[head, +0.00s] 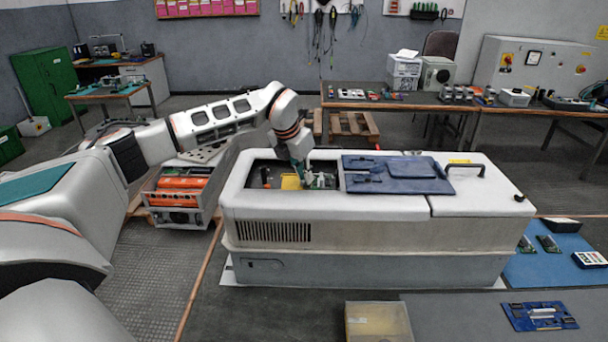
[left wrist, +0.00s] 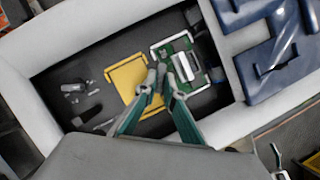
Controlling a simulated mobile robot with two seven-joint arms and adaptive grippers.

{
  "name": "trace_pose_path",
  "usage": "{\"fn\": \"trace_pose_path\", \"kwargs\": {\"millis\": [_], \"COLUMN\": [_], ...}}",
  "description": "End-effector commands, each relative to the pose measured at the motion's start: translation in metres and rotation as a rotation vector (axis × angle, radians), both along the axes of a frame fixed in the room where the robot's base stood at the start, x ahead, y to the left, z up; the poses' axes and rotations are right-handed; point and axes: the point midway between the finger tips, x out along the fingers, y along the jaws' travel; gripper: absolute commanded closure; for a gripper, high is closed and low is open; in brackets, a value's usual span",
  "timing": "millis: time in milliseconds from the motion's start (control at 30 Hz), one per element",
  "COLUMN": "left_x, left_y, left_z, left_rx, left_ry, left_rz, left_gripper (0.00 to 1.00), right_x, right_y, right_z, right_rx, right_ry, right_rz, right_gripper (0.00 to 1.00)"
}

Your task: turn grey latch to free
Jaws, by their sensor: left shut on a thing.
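My left gripper (head: 303,180) reaches down into the open bay of the white cabinet (head: 370,205). In the left wrist view its fingertips (left wrist: 161,78) are close together between a yellow plate (left wrist: 122,77) and a green board (left wrist: 203,60) with a pale block on it. The fingers are shut on a small grey piece at the board's near-left edge, which looks like the grey latch. The fingertips largely hide it, so its turn angle cannot be told. The yellow plate also shows in the head view (head: 290,182). My right gripper is not in view.
A dark blue cover (head: 395,175) lies on the cabinet top, right of the bay. Small grey parts (left wrist: 75,90) lie at the bay's left. The bay's white rim (left wrist: 60,35) surrounds the gripper. An orange-and-grey unit (head: 182,190) stands left of the cabinet.

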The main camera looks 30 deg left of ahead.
Motion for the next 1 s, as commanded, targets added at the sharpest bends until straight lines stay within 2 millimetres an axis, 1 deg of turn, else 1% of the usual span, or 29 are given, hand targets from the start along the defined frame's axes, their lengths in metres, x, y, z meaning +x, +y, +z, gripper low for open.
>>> {"fn": "trace_pose_path", "kwargs": {"millis": [300,500,700,1000], "left_x": [0.0002,0.0005,0.0007,0.0008], "left_y": [-0.0038,-0.0049,-0.0056,-0.0055], "left_z": [0.0002,-0.0002,0.0001,0.0000], "left_rx": [-0.001,-0.001,-0.002,-0.003], "left_ry": [0.001,0.001,0.001,0.002], "left_rz": [0.283,0.420,0.510,0.562], "left_gripper": [1.00,1.00,1.00,1.00], "right_x": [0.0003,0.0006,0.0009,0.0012], "right_y": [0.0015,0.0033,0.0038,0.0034], "right_z": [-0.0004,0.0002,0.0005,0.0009], "right_rx": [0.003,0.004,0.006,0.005], "right_ry": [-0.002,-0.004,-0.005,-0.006], "right_rz": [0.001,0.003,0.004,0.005], "right_gripper": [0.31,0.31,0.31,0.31]}}
